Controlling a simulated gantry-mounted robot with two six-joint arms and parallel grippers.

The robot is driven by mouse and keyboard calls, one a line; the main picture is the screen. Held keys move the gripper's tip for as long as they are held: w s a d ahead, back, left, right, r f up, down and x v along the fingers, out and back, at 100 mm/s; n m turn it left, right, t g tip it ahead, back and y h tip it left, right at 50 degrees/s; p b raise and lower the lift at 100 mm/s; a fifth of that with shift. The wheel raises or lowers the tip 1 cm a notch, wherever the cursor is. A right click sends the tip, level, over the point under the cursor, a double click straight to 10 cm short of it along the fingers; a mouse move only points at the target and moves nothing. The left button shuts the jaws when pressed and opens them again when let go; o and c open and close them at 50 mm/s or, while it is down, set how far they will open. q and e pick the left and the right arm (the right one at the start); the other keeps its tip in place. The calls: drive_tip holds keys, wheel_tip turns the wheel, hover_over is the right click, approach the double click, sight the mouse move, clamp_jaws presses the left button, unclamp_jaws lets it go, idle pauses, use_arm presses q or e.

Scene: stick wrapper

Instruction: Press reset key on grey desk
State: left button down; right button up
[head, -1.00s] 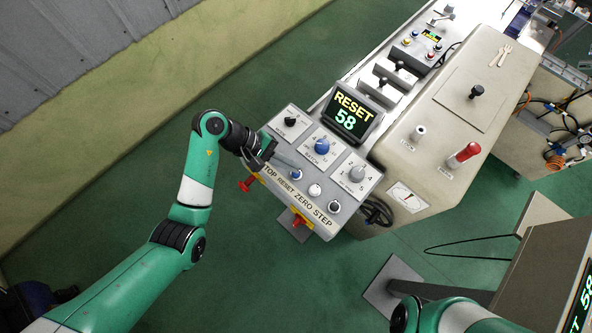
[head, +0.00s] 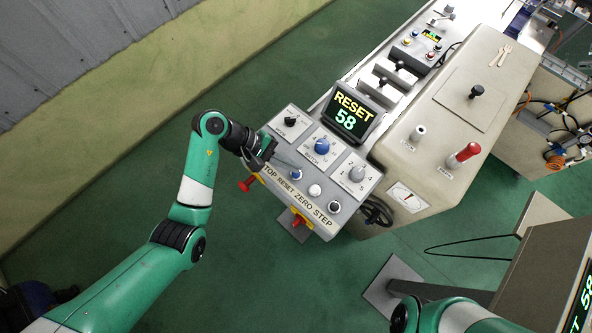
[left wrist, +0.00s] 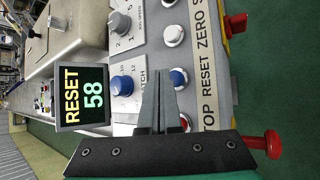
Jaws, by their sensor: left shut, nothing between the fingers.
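The grey desk (head: 350,205) has a row of round keys along its front edge, with the strip "TOP RESET ZERO STEP" below them. The blue key (head: 296,175) sits above the word RESET. In the left wrist view the blue key (left wrist: 179,77) shows just right of the fingertips. My left gripper (head: 295,167) is shut and empty, its tips close to the blue key; in the left wrist view its fingers (left wrist: 160,76) lie together. I cannot tell whether they touch the key. My right gripper is out of view.
A screen (head: 351,112) reads "RESET 58". A white key (head: 314,190) and a dark key (head: 334,207) lie right of the blue one. A blue knob (head: 322,146) stands behind. A red key (left wrist: 185,122) is partly hidden beside the fingers. A red mushroom button (head: 246,184) sticks out in front.

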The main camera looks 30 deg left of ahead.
sight(292, 173)
use_arm(q)
drive_tip(key=shift+f+b, duration=0.4)
drive_tip(key=shift+f, duration=0.05)
drive_tip(key=shift+f+b, duration=0.4)
drive_tip(key=shift+f, duration=0.05)
idle(0.4)
idle(0.4)
drive_tip(key=shift+r+p, duration=0.65)
drive_tip(key=shift+r, duration=0.25)
wheel_tip(292, 173, up, 5)
drive_tip(key=p, duration=0.4)
drive_tip(key=shift+d, duration=0.1)
idle(0.5)
